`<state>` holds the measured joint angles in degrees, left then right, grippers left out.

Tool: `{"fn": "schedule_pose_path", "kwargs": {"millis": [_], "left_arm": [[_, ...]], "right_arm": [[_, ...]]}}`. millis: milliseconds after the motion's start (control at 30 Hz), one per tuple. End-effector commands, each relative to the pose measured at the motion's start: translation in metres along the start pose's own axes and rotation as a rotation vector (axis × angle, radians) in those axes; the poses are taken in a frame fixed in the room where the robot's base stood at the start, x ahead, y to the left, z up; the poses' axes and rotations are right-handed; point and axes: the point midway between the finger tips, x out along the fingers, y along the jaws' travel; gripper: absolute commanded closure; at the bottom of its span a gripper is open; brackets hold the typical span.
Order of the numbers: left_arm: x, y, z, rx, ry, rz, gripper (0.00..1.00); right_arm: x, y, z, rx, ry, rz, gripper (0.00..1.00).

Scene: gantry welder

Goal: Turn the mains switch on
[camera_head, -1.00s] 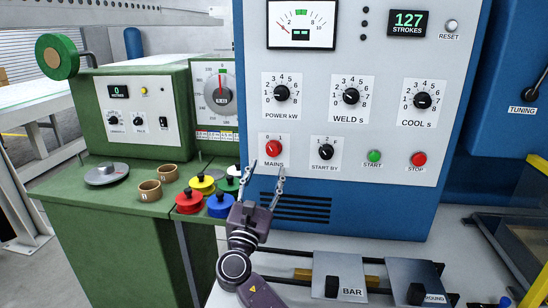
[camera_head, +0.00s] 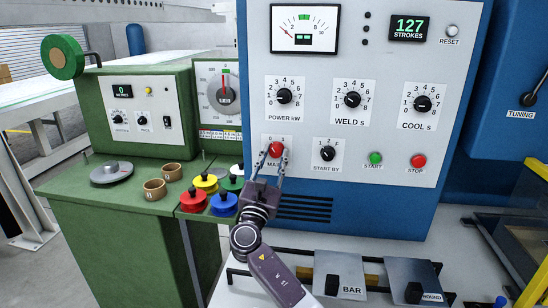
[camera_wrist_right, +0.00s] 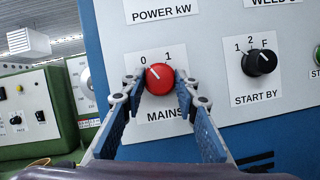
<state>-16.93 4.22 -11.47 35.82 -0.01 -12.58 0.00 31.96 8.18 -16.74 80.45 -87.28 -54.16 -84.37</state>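The mains switch is a red round knob (camera_head: 276,149) on a white plate on the welder's grey front panel. It also shows in the wrist view (camera_wrist_right: 160,79), between the marks 0 and 1, with its white line pointing up and left toward 0. My right gripper (camera_head: 275,156) is in front of it, fingers pointing at the panel. In the wrist view the right gripper's fingers (camera_wrist_right: 160,92) stand apart, one on each side of the knob. Small gaps seem to show; I cannot tell if either finger touches it. My left gripper is not in view.
The START BY knob (camera_head: 328,153) is right of the mains switch, with the green START button (camera_head: 375,158) and red STOP button (camera_head: 418,161) beyond. The POWER knob (camera_head: 284,96) is above. A green bench (camera_head: 110,205) with coloured pots stands left.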

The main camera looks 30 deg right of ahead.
Motion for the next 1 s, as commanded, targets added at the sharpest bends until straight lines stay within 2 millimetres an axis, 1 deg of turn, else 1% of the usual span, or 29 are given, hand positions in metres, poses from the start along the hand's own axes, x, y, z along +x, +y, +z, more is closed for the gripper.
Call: {"fn": "schedule_pose_path", "kwargs": {"millis": [33,133,333,467,667,1000], "left_arm": [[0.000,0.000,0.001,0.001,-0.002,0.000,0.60],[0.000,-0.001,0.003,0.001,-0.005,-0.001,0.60],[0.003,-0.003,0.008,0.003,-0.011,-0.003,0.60],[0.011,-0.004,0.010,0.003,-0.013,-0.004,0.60],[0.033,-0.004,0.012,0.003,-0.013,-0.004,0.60],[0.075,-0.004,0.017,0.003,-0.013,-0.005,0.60]], "right_arm": [[0.000,0.000,0.000,0.000,0.000,-0.001,0.85],[0.000,0.000,0.000,0.000,0.000,-0.001,0.96],[-0.001,0.000,-0.001,0.011,0.000,-0.006,0.96],[-0.001,0.000,-0.002,0.044,-0.001,-0.019,0.96],[-0.003,0.001,-0.004,0.153,-0.002,-0.063,0.96],[-0.002,0.002,-0.004,0.440,-0.001,-0.182,0.96]]}}
